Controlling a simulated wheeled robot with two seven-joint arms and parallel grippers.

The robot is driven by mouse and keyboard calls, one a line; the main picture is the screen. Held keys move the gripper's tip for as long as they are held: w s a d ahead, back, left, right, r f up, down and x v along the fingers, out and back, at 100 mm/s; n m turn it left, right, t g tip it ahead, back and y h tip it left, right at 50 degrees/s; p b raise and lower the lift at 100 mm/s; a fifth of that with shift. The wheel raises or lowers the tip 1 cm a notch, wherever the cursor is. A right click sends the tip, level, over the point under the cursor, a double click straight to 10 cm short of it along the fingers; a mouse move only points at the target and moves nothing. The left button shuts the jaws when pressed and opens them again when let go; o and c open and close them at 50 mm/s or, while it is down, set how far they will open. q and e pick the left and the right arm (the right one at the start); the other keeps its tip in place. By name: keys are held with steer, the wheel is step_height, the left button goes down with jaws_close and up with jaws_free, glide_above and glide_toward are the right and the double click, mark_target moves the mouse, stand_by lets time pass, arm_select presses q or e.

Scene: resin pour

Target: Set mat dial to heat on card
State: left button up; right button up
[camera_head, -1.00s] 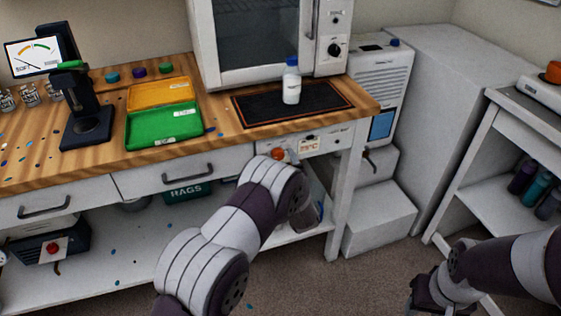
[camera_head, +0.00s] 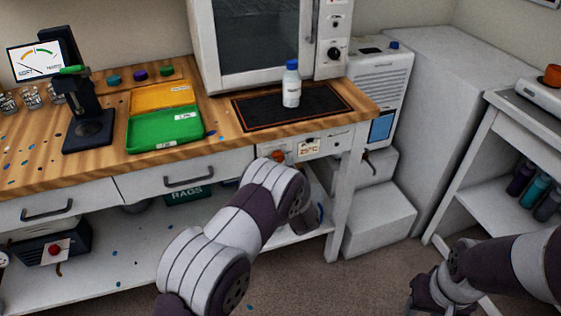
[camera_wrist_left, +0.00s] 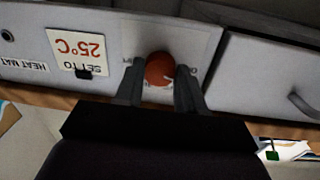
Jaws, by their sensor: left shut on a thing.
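The orange-red dial (camera_wrist_left: 159,69) is on the front panel below the bench top, with small marks around it that I cannot read. My left gripper (camera_wrist_left: 160,80) has a finger on each side of the dial and is shut on it. In the head view the dial (camera_head: 278,156) shows just above my left wrist, and the fingers are hidden. The card (camera_wrist_left: 77,47) beside it reads "SET TO 25°C", upside down in the wrist view; a "HEAT MAT" label (camera_wrist_left: 24,66) is farther left. The black heat mat (camera_head: 325,100) lies on the bench. My right gripper (camera_head: 430,296) hangs low at right, jaws unclear.
A white bottle with a blue cap (camera_head: 291,86) stands on the mat. The oven (camera_head: 262,45) is behind it. A drawer (camera_head: 185,172) is left of the panel, and green (camera_head: 165,128) and orange trays (camera_head: 160,95) lie on the bench.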

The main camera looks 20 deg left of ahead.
arm_select(q)
steer(key=m+p, duration=0.2)
steer(key=m, duration=0.3)
steer(key=shift+r, duration=0.1)
steer(key=shift+m+g+p, duration=0.3)
steer(key=shift+m+p, duration=0.3)
steer(key=shift+m, duration=1.3)
steer(key=o, duration=1)
steer(key=shift+o, duration=0.2)
steer(key=f+v, duration=0.1)
steer(key=v, duration=1.1)
steer(key=shift+s+d+r+p, duration=0.25)
steer(key=shift+d+r+p, duration=0.1)
steer(key=shift+r+p, duration=0.1)
